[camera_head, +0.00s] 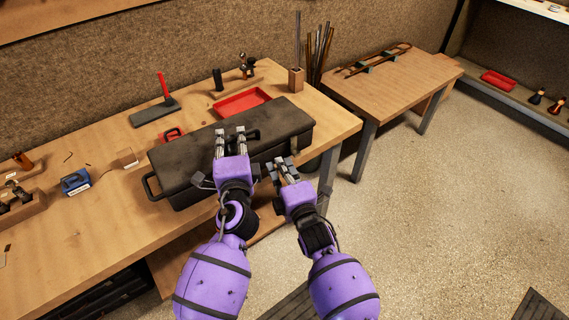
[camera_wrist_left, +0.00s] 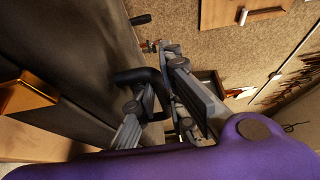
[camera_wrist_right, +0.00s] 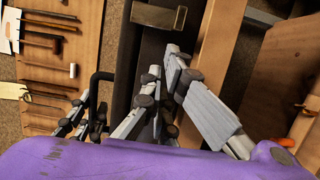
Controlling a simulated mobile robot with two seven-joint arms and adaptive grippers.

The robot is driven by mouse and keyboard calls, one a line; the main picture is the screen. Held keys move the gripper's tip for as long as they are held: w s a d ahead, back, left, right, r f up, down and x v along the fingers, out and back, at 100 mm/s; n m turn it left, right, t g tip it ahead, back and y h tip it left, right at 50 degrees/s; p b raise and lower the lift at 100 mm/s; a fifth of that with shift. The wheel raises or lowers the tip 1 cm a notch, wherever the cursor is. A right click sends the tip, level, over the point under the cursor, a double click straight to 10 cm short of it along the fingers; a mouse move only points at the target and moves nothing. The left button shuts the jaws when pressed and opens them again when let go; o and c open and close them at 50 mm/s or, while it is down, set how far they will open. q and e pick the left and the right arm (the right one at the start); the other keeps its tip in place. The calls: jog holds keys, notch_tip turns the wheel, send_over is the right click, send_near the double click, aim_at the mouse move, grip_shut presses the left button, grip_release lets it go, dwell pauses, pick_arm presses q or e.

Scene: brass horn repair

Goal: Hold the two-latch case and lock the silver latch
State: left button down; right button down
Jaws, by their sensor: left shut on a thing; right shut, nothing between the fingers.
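The black two-latch case (camera_head: 285,125) lies closed on the workbench. My left gripper (camera_head: 231,140) is over its lid, shut on the dark top handle, whose bar shows between the fingers in the left wrist view (camera_wrist_left: 142,76). A brass-coloured latch (camera_wrist_left: 26,95) shows at the left of that view. My right gripper (camera_head: 281,168) is shut and empty at the case's front side, right of the left gripper. In the right wrist view, a silver latch (camera_wrist_right: 158,15) is on the case front, beyond the fingertips and apart from them. I cannot tell whether either latch is locked.
The workbench (camera_head: 95,230) holds a red tray (camera_head: 242,102), a red-handled tool on a dark block (camera_head: 155,112), and a blue box (camera_head: 75,182). A pot of rods (camera_head: 296,79) stands behind the case. Open floor (camera_head: 450,220) lies to the right.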

jog(key=shift+s+a, duration=0.7)
jog(key=shift+a, duration=0.25)
jog(key=v, duration=1)
jog(key=shift+s+a, duration=0.1)
pick_arm(q)
jog(key=c, duration=1.8)
grip_release()
jog(key=shift+o, duration=0.2)
jog(key=shift+s+f, duration=0.1)
